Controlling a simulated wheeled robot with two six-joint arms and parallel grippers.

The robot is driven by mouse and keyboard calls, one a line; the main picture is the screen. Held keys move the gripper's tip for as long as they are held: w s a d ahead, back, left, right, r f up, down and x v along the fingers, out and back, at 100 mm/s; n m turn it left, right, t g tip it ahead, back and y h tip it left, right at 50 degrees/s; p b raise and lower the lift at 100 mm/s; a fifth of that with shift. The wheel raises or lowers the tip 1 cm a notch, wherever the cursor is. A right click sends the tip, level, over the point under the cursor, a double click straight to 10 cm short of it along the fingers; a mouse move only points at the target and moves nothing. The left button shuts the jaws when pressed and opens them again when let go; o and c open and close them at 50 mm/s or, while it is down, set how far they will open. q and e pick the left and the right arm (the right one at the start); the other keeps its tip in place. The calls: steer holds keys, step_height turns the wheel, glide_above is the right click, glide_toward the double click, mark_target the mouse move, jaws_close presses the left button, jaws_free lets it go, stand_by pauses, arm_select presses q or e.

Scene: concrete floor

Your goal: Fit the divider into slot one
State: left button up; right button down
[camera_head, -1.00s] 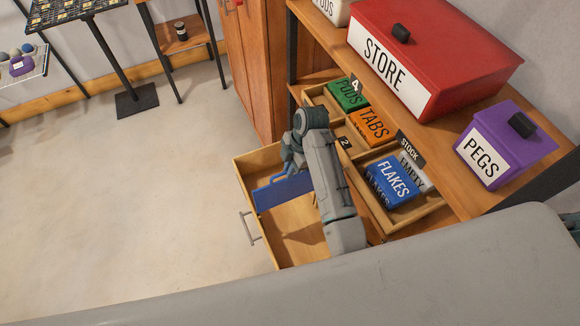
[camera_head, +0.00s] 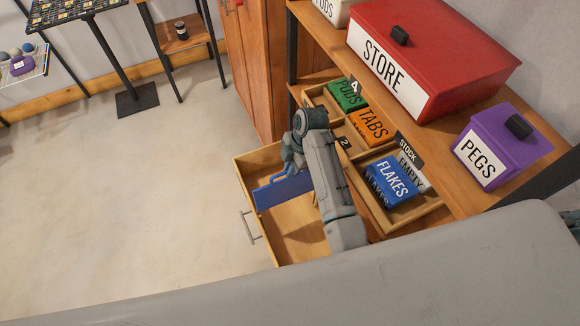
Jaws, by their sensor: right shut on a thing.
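The divider (camera_head: 282,191) is a flat blue panel with a small cut-out near its upper edge. It stands across the open wooden drawer (camera_head: 262,240), spanning from the left wall toward my arm. My right gripper (camera_head: 290,168) is shut on the divider at its upper right. The fingertips are small and partly hidden by my own wrist. My right forearm covers the right part of the drawer and the divider's right end. I cannot tell whether the divider sits in a slot, and no slot label shows in the drawer. My left gripper is not in view.
Right of the arm, a wooden tray (camera_head: 433,206) holds a blue FLAKES box (camera_head: 392,180) and a grey EMPTY box. Behind it are an orange TABS box (camera_head: 368,126) and a green PODS box (camera_head: 347,95). A red STORE box (camera_head: 440,50) and purple PEGS box (camera_head: 500,145) stand on the shelf.

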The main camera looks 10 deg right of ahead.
mark_target(290, 181)
steer(key=shift+f+b, duration=2.45)
steer(key=shift+f, duration=2.85)
steer(key=shift+r, duration=0.15)
steer(key=shift+r+p, duration=1.25)
steer(key=shift+p, duration=0.25)
steer(key=shift+r+p, duration=0.95)
steer(key=shift+r, duration=2.7)
